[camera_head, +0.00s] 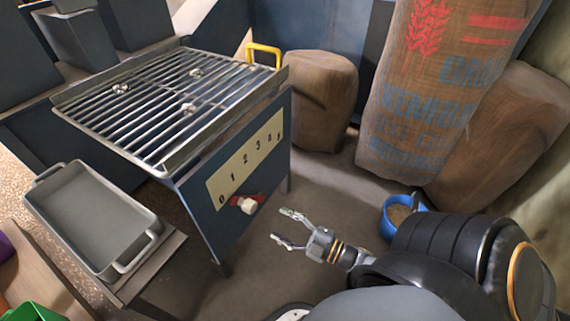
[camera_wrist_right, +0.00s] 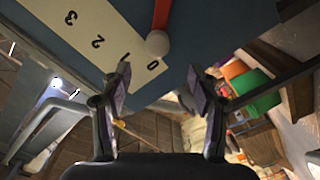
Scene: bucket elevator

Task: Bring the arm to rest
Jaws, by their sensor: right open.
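My right gripper (camera_head: 288,228) is open and empty in the head view, a little to the right of a red lever with a white knob (camera_head: 247,205). The lever sits on the front panel of a blue machine, below a cream scale (camera_head: 246,161) numbered 0 to 5. In the right wrist view the open fingers (camera_wrist_right: 159,95) point towards the panel, apart from the white knob (camera_wrist_right: 157,43). The knob stands near the 0 of the scale (camera_wrist_right: 85,35). My left gripper is not in view.
A slatted metal grate (camera_head: 160,100) with a few small pale pieces tops the machine, with a yellow handle (camera_head: 264,48) at its corner. A grey tray (camera_head: 92,217) stands to the left. Sacks (camera_head: 420,90) and a blue bucket (camera_head: 398,212) of grain stand at the right.

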